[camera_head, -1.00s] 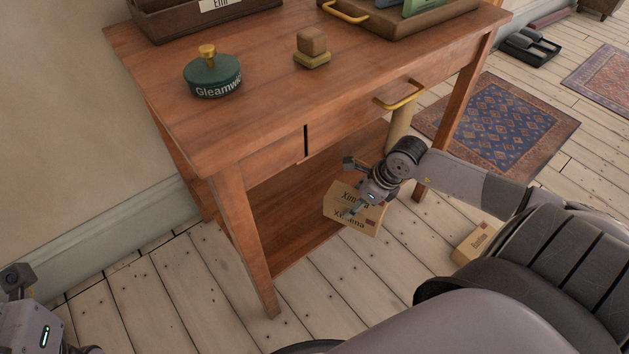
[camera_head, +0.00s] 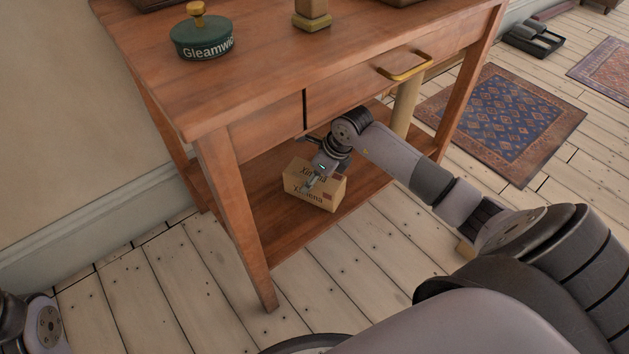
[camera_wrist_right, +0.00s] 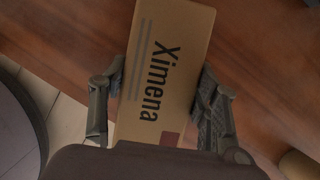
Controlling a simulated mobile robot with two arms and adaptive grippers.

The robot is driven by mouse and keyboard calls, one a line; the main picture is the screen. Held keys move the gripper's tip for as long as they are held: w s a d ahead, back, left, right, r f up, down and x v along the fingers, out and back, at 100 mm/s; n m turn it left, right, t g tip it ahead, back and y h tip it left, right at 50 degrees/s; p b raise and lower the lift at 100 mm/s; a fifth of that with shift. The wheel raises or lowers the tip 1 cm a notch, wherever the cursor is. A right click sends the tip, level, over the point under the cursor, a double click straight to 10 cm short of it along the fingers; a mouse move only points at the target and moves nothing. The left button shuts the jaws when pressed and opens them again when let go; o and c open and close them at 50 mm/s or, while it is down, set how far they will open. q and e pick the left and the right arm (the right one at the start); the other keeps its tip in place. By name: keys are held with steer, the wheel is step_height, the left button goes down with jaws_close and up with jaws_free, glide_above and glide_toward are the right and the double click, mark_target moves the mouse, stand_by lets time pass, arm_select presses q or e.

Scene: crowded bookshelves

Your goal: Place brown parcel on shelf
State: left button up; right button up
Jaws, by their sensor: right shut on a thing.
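The brown parcel (camera_head: 300,184), a small cardboard box lettered "Ximena", is in my right gripper (camera_head: 313,178). In the right wrist view the parcel (camera_wrist_right: 165,70) sits between the two fingers of the right gripper (camera_wrist_right: 160,92), with its lettered face toward the camera. In the head view the parcel appears over the lower wooden shelf (camera_head: 268,228) of the table, under the drawers. I cannot tell whether it touches the shelf. The shelf's wood (camera_wrist_right: 255,55) fills much of the wrist view. Only a piece of my left arm shows at the lower left; its gripper is out of frame.
The tabletop (camera_head: 250,80) and drawer front with a brass handle (camera_head: 405,66) overhang the shelf. A table leg (camera_head: 237,210) stands left of the parcel. A tan cylinder (camera_head: 406,108) stands right of my arm. The visible shelf around the parcel looks clear.

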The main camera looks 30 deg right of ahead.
steer(key=shift+f, duration=0.35)
steer(key=shift+r, duration=0.1)
steer(key=o, duration=1.5)
steer(key=shift+c, duration=0.2)
